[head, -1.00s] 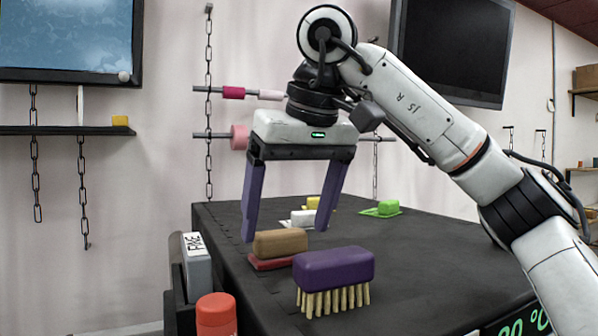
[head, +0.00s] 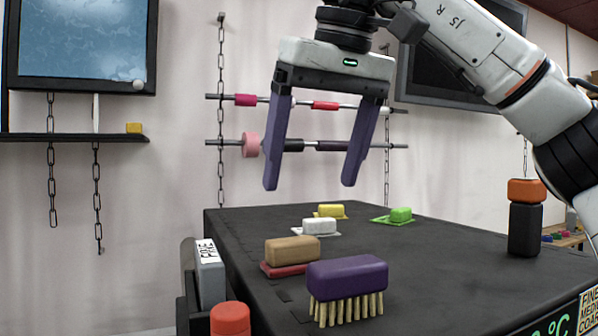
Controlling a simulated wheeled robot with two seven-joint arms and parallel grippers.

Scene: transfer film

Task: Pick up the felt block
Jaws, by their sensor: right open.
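Several blocks stand on the black table. A tan block with a flat red layer under it (head: 292,250) sits near the left edge; the picture does not settle which block is felt. A purple block with pale bristles (head: 346,275) stands in front of it. My right gripper (head: 310,186) is open and empty, fingers pointing down, above the blocks and touching none. My left gripper is not in view.
A black post with an orange top (head: 525,215) stands at the table's right side. Rods with coloured rolls (head: 325,105) hang on the wall behind. The table's middle right is clear.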

